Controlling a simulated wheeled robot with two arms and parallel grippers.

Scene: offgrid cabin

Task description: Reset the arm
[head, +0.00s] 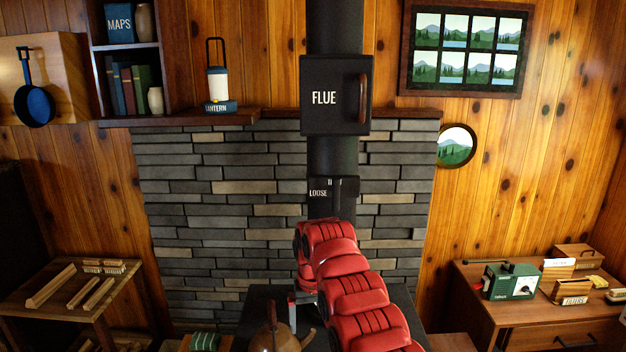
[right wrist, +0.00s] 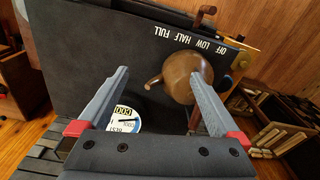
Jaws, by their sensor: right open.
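My right arm (head: 355,290), in red segments, reaches forward in the head view, over the dark stove top (head: 258,302). Its gripper (head: 303,310) is mostly hidden below the arm, with only a grey part showing. In the right wrist view, the right gripper (right wrist: 154,78) has its two grey fingers wide apart with nothing clamped between them. A brown kettle (right wrist: 187,77) shows beyond the fingers, near the right one; I cannot tell whether they touch. The kettle also shows at the bottom of the head view (head: 278,338). My left gripper is not in view.
The black flue pipe (head: 333,155) rises behind the arm against the stone wall (head: 215,215). A round white dial (right wrist: 127,118) lies beyond the left finger.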

